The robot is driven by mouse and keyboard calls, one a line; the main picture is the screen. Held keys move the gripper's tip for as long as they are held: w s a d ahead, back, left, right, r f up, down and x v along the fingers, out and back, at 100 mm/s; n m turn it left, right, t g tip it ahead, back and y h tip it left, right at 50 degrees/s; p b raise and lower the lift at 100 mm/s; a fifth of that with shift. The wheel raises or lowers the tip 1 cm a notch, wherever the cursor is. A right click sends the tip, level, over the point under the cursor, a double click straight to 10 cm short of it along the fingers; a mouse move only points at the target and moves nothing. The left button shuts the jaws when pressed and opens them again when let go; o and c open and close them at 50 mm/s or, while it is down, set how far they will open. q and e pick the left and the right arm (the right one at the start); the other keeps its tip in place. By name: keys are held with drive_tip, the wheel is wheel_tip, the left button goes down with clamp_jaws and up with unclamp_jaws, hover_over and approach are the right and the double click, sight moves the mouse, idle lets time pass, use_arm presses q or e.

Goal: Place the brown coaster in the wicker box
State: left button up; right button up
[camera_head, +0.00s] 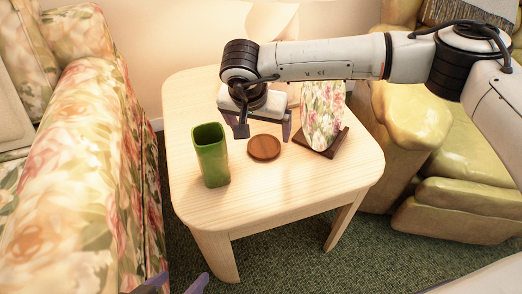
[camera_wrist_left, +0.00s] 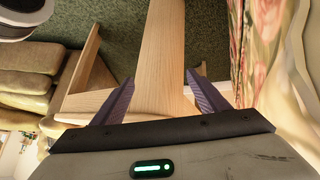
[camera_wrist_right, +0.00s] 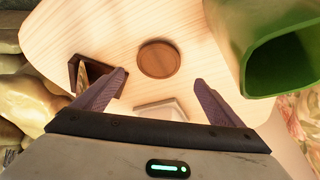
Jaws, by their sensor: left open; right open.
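The brown coaster (camera_head: 264,147) is a round wooden disc lying flat on the pale wooden side table (camera_head: 270,198). In the right wrist view the coaster (camera_wrist_right: 159,59) lies ahead of the fingertips, apart from them. My right gripper (camera_head: 265,129) is open and empty above the table, just behind the coaster. My left gripper (camera_head: 177,284) is open and low at the bottom edge of the head view. In the left wrist view its fingers (camera_wrist_left: 160,78) point toward a table leg (camera_wrist_left: 162,60); contact cannot be told. I see no wicker box in any view.
A green square vase (camera_head: 211,157) stands left of the coaster. A floral plate on a dark stand (camera_head: 323,122) stands to its right. A floral armchair (camera_head: 75,170) is left of the table, and a yellowish leather seat (camera_head: 450,150) is right. Green carpet (camera_head: 300,255) lies in front.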

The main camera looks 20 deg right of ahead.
sight(264, 144)
drive_tip(key=shift+w+f, duration=0.25)
drive_tip(key=shift+f, duration=0.45)
drive_tip(key=x, duration=0.1)
drive_tip(key=b+x, duration=0.1)
drive_tip(key=x, duration=0.1)
drive_tip(key=b+x, duration=0.1)
drive_tip(key=x, duration=0.1)
drive_tip(key=shift+s+d+f, duration=0.2)
drive_tip(key=shift+s+f, duration=0.05)
drive_tip(key=shift+s, duration=0.1)
drive_tip(key=shift+r, duration=0.15)
drive_tip(key=c, duration=1.2)
